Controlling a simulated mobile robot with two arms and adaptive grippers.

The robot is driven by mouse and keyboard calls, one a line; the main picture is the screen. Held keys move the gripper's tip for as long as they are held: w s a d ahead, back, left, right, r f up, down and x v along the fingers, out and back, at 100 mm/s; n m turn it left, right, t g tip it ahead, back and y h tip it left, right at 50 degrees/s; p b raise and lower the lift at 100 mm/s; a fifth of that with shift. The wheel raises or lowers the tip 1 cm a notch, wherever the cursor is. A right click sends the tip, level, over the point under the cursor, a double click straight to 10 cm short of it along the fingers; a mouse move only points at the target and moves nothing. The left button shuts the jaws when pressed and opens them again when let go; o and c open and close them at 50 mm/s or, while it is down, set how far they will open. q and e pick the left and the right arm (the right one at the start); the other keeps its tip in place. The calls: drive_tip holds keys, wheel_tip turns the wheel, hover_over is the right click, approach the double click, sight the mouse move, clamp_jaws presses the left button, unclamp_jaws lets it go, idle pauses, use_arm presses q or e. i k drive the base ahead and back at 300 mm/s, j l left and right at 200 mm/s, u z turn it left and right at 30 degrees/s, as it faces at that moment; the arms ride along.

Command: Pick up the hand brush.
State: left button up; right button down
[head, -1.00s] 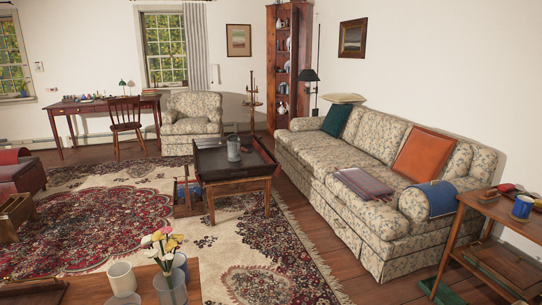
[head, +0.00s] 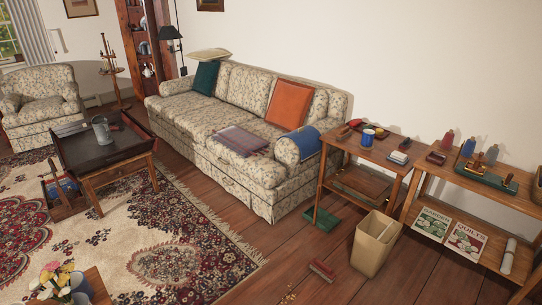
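The hand brush (head: 321,270) seems to be the small reddish-brown item with a pale edge lying on the wooden floor, low and right of the middle of the head view. It lies apart from the bin, in front and to the left of it. It is small here, so its bristles and handle are hard to make out. Neither of my grippers is in the head view.
A tan bin (head: 374,243) stands right of the brush. A green dustpan-like item (head: 322,218) lies by the side table (head: 344,149). Pale crumbs (head: 288,298) lie nearby. The sofa (head: 258,177) stands behind; a low shelf (head: 450,183) is right. Floor around the brush is mostly clear.

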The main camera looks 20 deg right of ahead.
sight(320, 268)
drive_tip(key=z, duration=1.35)
